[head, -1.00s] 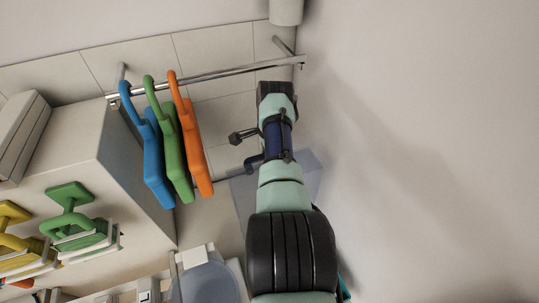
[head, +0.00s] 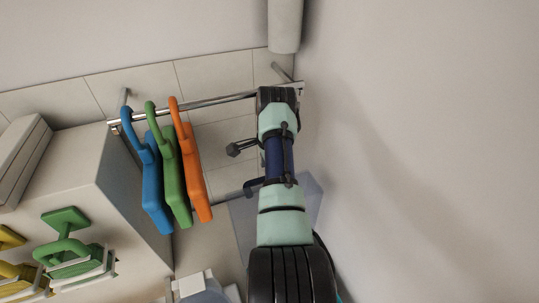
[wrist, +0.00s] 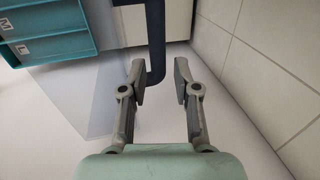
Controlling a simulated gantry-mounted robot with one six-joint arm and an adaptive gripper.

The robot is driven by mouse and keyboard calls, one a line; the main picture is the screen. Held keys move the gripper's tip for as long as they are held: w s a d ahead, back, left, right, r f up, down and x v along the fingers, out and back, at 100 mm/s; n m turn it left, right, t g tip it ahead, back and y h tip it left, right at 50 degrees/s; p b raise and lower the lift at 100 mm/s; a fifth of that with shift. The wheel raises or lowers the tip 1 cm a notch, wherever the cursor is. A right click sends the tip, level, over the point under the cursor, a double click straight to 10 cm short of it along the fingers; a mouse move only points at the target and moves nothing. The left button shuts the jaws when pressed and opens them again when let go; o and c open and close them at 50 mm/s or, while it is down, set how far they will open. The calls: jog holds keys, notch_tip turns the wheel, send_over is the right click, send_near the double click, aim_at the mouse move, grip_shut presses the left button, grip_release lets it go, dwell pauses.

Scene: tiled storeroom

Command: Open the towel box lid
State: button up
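A see-through grey panel, which may be the towel box or its lid, shows in the wrist view (wrist: 92,88) and behind my arm in the head view (head: 243,225). A dark blue bar with a bent lower end (wrist: 155,45) runs down from the top of the wrist view. Its bent end appears between my fingertips, nearer the left one; I cannot tell whether they touch or whether the bar belongs to the box. My gripper (wrist: 161,82) is open, with a clear gap between its fingers.
Teal drawers (wrist: 50,45) marked M and L stand at upper left in the wrist view. A tiled wall (wrist: 265,65) runs close on the right. In the head view, blue (head: 152,185), green (head: 175,175) and orange (head: 193,175) hanging things hang from a metal rail (head: 215,101) left of my arm.

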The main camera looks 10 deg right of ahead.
notch_tip(320, 180, up, 7)
jog(key=s, duration=0.1)
jog(key=shift+s+d, duration=0.15)
